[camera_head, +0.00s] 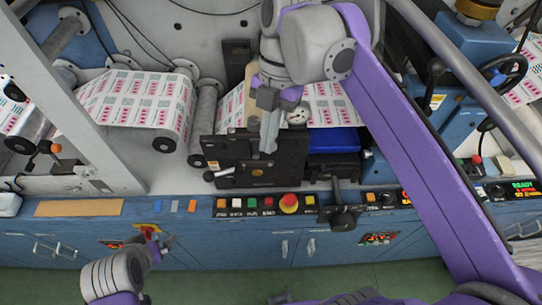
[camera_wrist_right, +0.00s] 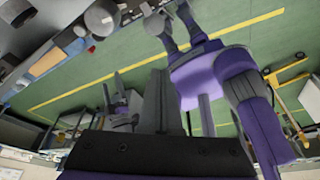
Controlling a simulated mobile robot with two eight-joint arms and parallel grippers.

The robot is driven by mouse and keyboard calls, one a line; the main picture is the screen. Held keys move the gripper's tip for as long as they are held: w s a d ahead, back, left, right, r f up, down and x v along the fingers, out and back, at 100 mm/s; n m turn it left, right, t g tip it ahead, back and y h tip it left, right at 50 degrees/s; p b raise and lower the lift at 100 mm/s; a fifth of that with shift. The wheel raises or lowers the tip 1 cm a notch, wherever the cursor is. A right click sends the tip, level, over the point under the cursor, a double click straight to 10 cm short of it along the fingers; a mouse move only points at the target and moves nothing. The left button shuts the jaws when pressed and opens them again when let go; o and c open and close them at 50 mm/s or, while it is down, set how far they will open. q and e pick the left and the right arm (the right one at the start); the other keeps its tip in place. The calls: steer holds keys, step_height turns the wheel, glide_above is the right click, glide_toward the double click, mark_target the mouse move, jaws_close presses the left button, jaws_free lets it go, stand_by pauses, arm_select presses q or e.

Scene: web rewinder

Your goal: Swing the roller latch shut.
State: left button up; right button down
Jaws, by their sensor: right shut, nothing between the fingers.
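A black plate assembly (camera_head: 285,165), which looks like the roller latch, stands at the middle of the machine in the head view. A small lever with a pale handle (camera_head: 222,172) sticks out at its lower left. I cannot tell from here whether the latch is open or shut. My right gripper (camera_head: 268,143) is shut and empty, pointing down in front of the plate and hiding part of it; contact is unclear. Its fingers also show in the right wrist view (camera_wrist_right: 160,100). My left gripper (camera_head: 160,238) is open and empty, low at the left, in front of the blue cabinet.
Printed web (camera_head: 135,100) runs over rollers at the left. A button panel with a red emergency knob (camera_head: 289,203) and a black crank (camera_head: 342,215) lie below. A handwheel (camera_head: 503,72) stands at the right.

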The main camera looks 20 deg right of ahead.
arm_select(q)
steer(key=shift+w+r, duration=0.1)
steer(key=shift+r, duration=0.1)
arm_select(e)
steer(key=v, duration=0.3)
steer(key=shift+w+a+r, duration=0.1)
steer(key=shift+r, duration=0.2)
arm_select(q)
steer(key=shift+w, duration=0.1)
arm_select(e)
steer(key=shift+w, duration=0.15)
